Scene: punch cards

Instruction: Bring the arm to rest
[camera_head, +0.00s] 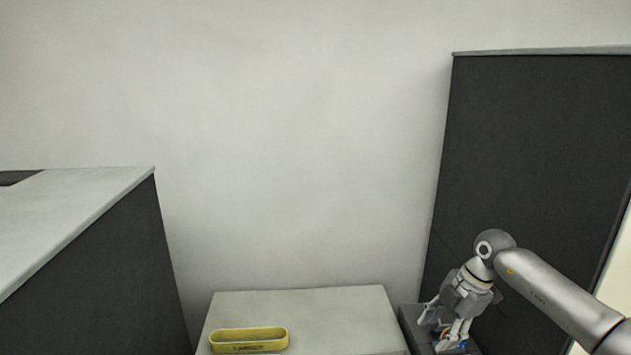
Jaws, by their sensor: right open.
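My right arm comes in from the lower right. Its gripper (441,325) points down and to the left, with its fingers apart. It is over the dark surface (412,318) beside the pale table, in front of the tall dark cabinet. A small blue and orange thing shows by the fingertips, mostly hidden by the gripper; I cannot tell what it is or whether the fingers touch it. My left gripper is not in view.
A yellow open holder (249,340) stands on the pale table (320,310) at the bottom. A tall dark cabinet (530,150) rises at right. A dark unit with a pale top (70,210) stands at left. The table right of the holder is clear.

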